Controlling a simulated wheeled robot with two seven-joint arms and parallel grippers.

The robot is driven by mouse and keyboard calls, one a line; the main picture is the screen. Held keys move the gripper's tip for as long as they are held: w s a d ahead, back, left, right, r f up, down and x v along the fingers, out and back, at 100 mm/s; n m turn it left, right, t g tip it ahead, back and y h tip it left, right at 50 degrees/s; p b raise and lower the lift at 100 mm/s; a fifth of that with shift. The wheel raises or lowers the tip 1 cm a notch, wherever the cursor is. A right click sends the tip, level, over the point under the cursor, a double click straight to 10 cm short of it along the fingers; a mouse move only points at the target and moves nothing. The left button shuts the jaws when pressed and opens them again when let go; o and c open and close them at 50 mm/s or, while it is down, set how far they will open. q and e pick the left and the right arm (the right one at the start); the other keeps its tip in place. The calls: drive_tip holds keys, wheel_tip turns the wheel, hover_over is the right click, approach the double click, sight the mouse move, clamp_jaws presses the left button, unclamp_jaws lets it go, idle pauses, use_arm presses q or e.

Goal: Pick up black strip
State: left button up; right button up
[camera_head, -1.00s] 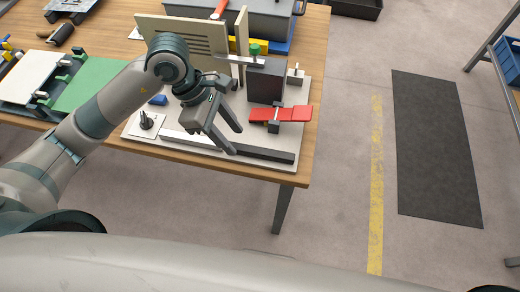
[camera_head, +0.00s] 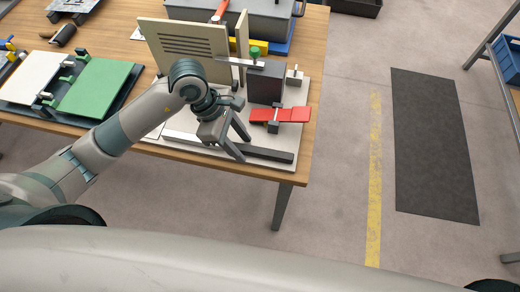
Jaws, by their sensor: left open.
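The black strip (camera_head: 272,154) lies along the front edge of a pale base plate on the wooden table. Its right part shows clearly. Its left part is hidden behind my left gripper (camera_head: 244,149). My left gripper is open and empty, with its two fingers apart and pointing down and right at the strip. One fingertip appears beyond the strip and the other on the near side, over its left part. I cannot tell whether the fingers touch it. My right gripper is not in view.
Behind the strip stand a red lever piece (camera_head: 293,114), a dark block (camera_head: 265,84) and an upright beige slotted panel (camera_head: 188,46). A green plate (camera_head: 97,86) lies to the left. The table's front and right edges are close, with open floor beyond.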

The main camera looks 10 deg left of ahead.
sight(248, 148)
use_arm(q)
clamp_jaws()
drive_tip(key=shift+r, duration=0.2)
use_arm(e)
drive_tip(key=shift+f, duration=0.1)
